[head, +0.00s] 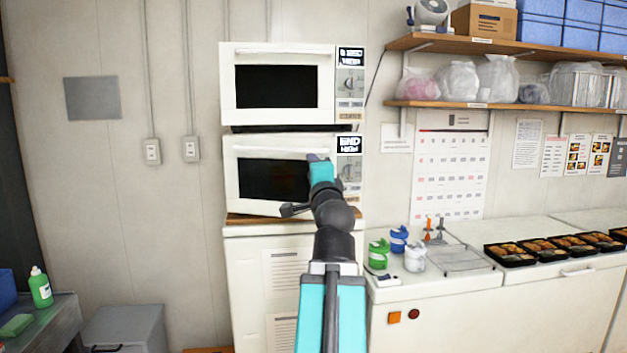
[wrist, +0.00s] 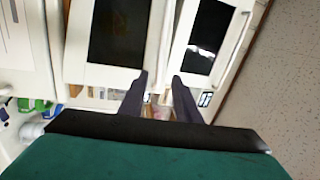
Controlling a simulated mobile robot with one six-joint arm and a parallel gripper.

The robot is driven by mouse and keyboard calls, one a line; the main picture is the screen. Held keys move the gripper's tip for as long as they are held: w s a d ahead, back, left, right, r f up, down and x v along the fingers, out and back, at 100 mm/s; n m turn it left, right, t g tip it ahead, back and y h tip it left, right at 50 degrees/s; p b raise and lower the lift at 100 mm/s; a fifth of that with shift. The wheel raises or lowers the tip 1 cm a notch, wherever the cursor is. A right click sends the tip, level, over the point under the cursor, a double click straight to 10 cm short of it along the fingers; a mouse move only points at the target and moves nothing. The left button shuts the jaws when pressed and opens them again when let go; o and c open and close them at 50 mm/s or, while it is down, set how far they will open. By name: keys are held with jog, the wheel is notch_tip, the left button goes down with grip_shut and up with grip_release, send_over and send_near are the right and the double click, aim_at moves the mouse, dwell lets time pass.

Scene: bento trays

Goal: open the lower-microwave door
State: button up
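The lower microwave (head: 232,178) is white with a dark window and sits on top of a white cabinet, directly under the upper microwave. Its door looks closed. A white bar handle (head: 262,151) runs along the top of that door. My gripper (head: 314,158) is at the right upper part of the door and hides part of it. In the wrist view the lower microwave (wrist: 120,30) is on the left. My gripper (wrist: 158,85) is open there, with its two dark fingers apart. The handle (wrist: 167,40) lines up with the gap between them; contact cannot be told.
The upper microwave (head: 228,85) stands just above. A counter (head: 455,290) at right holds green, blue and white containers and several filled bento trays (head: 510,254). Shelves (head: 500,105) hang at upper right.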

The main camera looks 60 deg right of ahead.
jog(key=shift+s+a+f+b, duration=0.15)
jog(key=shift+s+a+b, duration=0.2)
jog(key=shift+b, duration=0.1)
jog(key=shift+c, duration=0.3)
